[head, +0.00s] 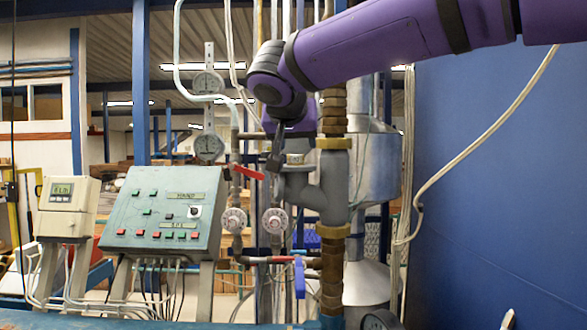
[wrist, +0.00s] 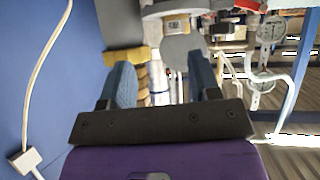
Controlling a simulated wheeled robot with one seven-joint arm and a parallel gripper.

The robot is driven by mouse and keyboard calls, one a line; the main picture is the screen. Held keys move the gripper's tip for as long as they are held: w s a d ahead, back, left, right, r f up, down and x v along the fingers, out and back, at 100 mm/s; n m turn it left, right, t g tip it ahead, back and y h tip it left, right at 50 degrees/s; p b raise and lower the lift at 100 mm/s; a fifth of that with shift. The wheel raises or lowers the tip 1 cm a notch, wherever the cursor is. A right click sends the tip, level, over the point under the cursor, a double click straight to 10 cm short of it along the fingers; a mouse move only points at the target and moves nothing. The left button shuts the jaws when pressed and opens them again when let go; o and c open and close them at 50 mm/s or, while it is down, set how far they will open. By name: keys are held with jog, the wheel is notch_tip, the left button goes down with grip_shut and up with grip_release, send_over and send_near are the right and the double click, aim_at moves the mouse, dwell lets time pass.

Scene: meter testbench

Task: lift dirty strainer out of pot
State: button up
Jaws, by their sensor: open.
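My gripper (head: 275,158) points down beside the top of a grey pot-like branch (head: 298,186) on the vertical pipe. In the wrist view its two blue-grey fingers (wrist: 160,66) stand wide apart with nothing held between them. A grey round disc (wrist: 180,48) shows beyond the gap, with a small tan piece (wrist: 177,25) behind it. In the head view a small pale piece (head: 295,158) shows at the top of the branch, partly behind the gripper. I cannot tell which part is the dirty strainer; its mesh is not visible.
Brass flanges (head: 334,143) sit on the pipe close right of my gripper. A red lever (head: 248,173) and round valve knobs (head: 234,220) are close left. A green control box (head: 165,212) stands further left. A blue wall (head: 500,180) closes the right side.

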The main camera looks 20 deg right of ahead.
aim_at(293, 159)
jog(key=shift+t, duration=0.4)
jog(key=shift+w+a+r+x, duration=0.25)
jog(key=shift+x, duration=1.5)
jog(key=shift+w+a+r+x, duration=0.2)
jog(key=shift+w+r+x, duration=0.1)
jog(key=shift+x, duration=1.5)
jog(key=shift+w+a+r+x, duration=0.2)
jog(key=shift+w+a+x, duration=0.05)
jog(key=shift+x, duration=1.5)
jog(key=shift+c, duration=0.5)
jog(key=c, duration=0.6)
